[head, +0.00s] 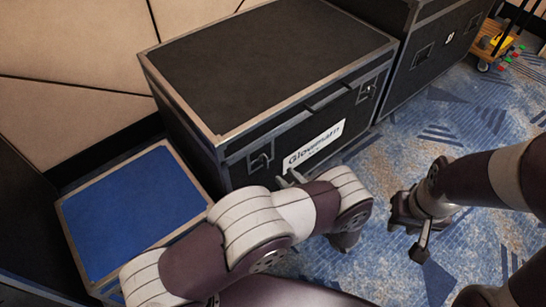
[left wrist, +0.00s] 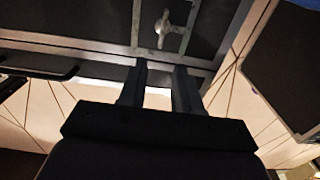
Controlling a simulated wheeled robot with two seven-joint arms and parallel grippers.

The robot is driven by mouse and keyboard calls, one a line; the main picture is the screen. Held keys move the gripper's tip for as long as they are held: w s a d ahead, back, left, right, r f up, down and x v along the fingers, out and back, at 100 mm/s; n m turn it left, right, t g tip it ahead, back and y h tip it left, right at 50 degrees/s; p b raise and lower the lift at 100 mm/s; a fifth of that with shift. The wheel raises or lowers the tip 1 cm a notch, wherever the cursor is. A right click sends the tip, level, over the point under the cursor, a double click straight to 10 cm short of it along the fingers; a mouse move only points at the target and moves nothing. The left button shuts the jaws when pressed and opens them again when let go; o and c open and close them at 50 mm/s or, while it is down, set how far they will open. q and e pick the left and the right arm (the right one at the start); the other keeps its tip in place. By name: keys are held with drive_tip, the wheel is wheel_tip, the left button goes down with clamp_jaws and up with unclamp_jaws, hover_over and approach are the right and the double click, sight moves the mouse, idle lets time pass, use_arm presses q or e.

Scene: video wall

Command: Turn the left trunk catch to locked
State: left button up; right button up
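The trunk (head: 265,62) is a black case with grey metal edges and a white label on its front. Its left catch (head: 260,160) is a small grey piece in a framed recess on the front, left of the label. The right catch (head: 367,90) sits near the far front corner. In the left wrist view a catch (left wrist: 163,28) shows beyond the fingers, its grey handle roughly upright. My left gripper (left wrist: 158,92) is open and empty, apart from that catch; in the head view my arm hides most of it. My right gripper (head: 406,236) looks open and empty above the carpet.
A blue-topped case (head: 130,210) stands left of the trunk. Another black case (head: 435,45) stands beyond its right end. A yellow item on a small cart (head: 490,48) is at the far right. The patterned carpet (head: 400,145) in front of the trunk is free.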

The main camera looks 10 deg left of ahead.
sight(265, 160)
use_arm(q)
drive_tip(key=b+x, duration=0.1)
drive_tip(key=x, duration=0.7)
drive_tip(key=shift+w+a+b, duration=0.25)
drive_tip(key=shift+b, duration=0.1)
clamp_jaws()
